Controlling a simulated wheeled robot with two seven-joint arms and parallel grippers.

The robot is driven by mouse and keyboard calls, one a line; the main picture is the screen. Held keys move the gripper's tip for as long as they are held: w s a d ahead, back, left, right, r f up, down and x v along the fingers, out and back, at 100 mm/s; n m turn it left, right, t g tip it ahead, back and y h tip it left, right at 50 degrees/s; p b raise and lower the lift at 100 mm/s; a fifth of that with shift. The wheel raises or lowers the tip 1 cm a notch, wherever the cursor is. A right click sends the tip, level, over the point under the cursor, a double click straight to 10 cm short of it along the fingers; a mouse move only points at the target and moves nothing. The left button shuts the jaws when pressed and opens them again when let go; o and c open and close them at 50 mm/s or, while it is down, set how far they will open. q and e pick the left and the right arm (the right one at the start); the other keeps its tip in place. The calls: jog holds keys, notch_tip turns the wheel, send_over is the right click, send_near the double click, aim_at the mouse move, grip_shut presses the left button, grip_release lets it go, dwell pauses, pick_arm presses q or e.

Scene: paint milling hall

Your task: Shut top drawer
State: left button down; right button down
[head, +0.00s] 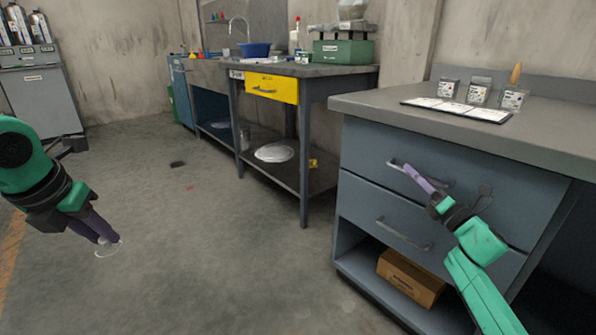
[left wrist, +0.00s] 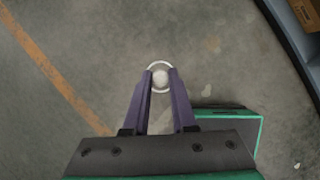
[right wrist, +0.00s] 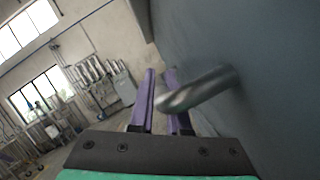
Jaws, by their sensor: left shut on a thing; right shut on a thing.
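The top drawer (head: 375,142) is the upper grey-blue front of the cabinet at the right in the head view. Its front looks flush, or nearly so, with the lower drawer (head: 365,205); a small gap cannot be told. My right gripper (head: 412,172) is at the top drawer's metal bar handle (head: 435,182). In the right wrist view the handle (right wrist: 200,92) lies between the fingers (right wrist: 165,98), which are shut on it. My left gripper (head: 110,239) is shut on a small clear round vessel (head: 108,250), held over open floor. Its rim (left wrist: 159,64) shows in the left wrist view.
A cardboard box (head: 410,277) lies on the open shelf below the drawers. A bench with a yellow drawer (head: 272,88) stands behind.

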jog(key=shift+d+r, duration=0.1)
jog(key=shift+d, duration=0.15)
jog(key=c, duration=1.2)
grip_release()
jog(key=shift+w, duration=0.1)
jog(key=shift+o, duration=0.2)
jog(key=shift+s+d+f, duration=0.1)
jog(key=shift+s+f, duration=0.15)
jog(key=shift+f, duration=0.05)
jog(key=p+v, duration=0.1)
jog(key=v, duration=1)
jog(key=shift+s, duration=0.15)
